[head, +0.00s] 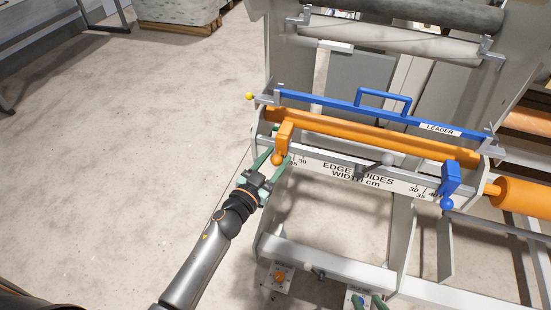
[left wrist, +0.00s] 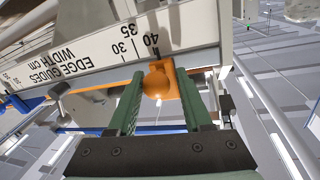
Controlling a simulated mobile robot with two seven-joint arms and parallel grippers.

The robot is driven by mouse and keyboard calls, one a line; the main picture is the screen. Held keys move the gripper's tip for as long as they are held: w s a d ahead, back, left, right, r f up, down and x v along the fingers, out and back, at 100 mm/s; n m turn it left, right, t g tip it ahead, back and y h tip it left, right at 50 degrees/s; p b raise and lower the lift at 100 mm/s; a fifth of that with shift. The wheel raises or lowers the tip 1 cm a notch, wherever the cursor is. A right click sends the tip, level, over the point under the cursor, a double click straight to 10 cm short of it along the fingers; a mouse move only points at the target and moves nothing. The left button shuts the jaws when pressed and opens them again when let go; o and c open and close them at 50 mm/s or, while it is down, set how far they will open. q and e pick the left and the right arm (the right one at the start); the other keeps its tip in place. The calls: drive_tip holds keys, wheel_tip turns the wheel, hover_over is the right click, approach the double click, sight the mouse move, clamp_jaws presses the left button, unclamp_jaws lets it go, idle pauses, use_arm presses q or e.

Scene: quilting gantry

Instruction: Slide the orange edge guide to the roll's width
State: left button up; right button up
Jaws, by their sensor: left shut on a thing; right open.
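The orange edge guide (head: 285,136) sits near the left end of the rail, with a round knob hanging below it. My left gripper (head: 273,164) is shut on that knob. In the left wrist view the knob (left wrist: 157,82) lies between the two green fingers, and the guide is beside the 40 mark. The white width scale (head: 352,175) runs along the rail. A blue edge guide (head: 450,178) sits near its right end.
A blue leader bar (head: 340,104) with a handle lies above an orange roller (head: 370,133). A pale roll (head: 390,38) hangs at the top. A plate with an orange knob (head: 279,277) is on the lower frame. The floor left of the gantry is clear.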

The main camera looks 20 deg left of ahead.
use_arm(q)
clamp_jaws()
drive_tip(key=shift+d+f, duration=0.1)
idle(0.7)
drive_tip(key=shift+s+d, duration=0.1)
drive_tip(key=shift+d, duration=0.45)
drive_tip(key=o, duration=0.9)
unclamp_jaws()
drive_tip(key=p+v, duration=0.1)
drive_tip(key=v, duration=1.1)
drive_tip(key=shift+s+a, duration=0.15)
drive_tip(key=shift+s, duration=0.05)
